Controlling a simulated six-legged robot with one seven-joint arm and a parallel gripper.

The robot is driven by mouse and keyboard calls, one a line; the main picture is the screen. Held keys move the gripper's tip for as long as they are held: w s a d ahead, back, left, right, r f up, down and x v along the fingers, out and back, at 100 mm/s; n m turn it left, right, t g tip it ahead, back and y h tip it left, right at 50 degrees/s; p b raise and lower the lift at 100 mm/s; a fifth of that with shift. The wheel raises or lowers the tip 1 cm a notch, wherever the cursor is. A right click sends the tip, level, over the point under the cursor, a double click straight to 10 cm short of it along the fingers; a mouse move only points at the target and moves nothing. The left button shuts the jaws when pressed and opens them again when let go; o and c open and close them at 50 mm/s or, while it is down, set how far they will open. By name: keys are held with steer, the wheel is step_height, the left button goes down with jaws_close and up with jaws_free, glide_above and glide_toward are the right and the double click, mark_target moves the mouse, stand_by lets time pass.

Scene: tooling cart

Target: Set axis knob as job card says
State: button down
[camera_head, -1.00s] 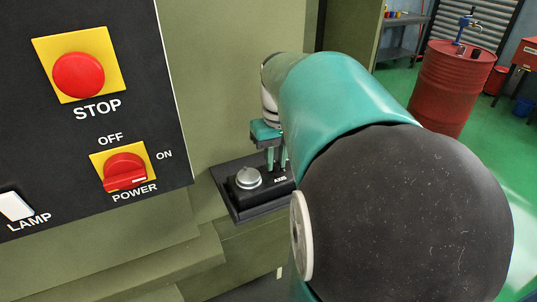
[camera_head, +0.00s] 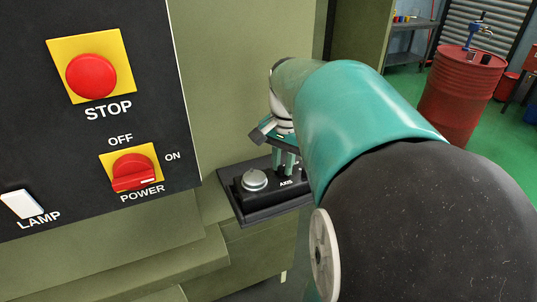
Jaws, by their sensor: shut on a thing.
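A dark pendant box (camera_head: 244,208) sits on the ledge at the machine's base. A silver round knob (camera_head: 254,180) stands on its left part, clear of my gripper. The AXIS label (camera_head: 286,183) is right of that knob. My gripper (camera_head: 287,168) points down just behind the AXIS label, with its teal fingers close together. It is shut on the axis knob, which is mostly hidden by the fingers. My arm covers the right end of the box. No job card shows in this view.
A black panel left carries a red STOP button (camera_head: 91,76), a red POWER switch (camera_head: 134,172) and a white LAMP switch (camera_head: 22,204). The green machine wall (camera_head: 225,80) is close behind the gripper. A red drum (camera_head: 460,95) and shelf stand far right.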

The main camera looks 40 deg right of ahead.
steer(key=shift+m, duration=1.3)
steer(key=c, duration=1.3)
jaws_free()
steer(key=shift+r, duration=0.15)
step_height(320, 180, up, 14)
steer(key=shift+s+f, duration=0.2)
steer(key=shift+s, duration=0.05)
